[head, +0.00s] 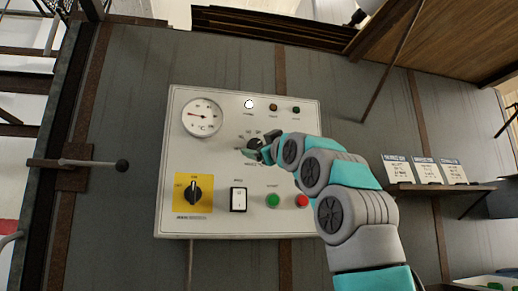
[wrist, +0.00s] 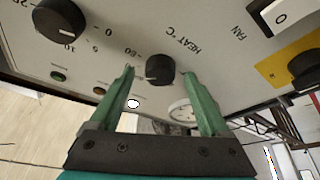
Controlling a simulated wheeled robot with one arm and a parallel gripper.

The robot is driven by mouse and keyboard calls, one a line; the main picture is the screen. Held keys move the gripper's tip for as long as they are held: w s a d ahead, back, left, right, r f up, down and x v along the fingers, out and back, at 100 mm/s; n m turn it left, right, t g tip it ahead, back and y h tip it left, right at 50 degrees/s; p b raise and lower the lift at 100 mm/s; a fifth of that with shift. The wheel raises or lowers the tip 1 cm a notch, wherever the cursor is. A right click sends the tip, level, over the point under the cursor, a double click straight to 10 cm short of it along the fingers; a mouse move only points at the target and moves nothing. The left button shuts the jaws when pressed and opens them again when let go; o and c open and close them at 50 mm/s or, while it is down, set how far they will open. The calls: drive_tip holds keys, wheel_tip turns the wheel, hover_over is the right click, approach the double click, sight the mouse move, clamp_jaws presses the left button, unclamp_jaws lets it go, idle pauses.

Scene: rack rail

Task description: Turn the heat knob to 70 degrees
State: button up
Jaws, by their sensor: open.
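The heat knob (wrist: 159,69) is a round black dial beside the printed "HEAT °C" in the wrist view, where the panel appears upside down. Scale marks are printed around it; its exact setting cannot be read. My gripper (wrist: 158,71) is open, with one green finger on each side of the knob and a visible gap on both sides. In the head view my gripper (head: 262,153) is at the middle of the white control panel (head: 225,225), and partly covers the knob area.
A second black knob (wrist: 60,18) is close by. The panel also carries a round gauge (head: 202,117), a main switch (head: 193,189) on yellow, a fan rocker (head: 238,199), and green (head: 272,201) and red (head: 302,201) buttons. A lever (head: 95,164) stands left of it.

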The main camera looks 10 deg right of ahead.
drive_tip(key=b+v, duration=0.2)
drive_tip(key=v, duration=0.5)
idle(0.6)
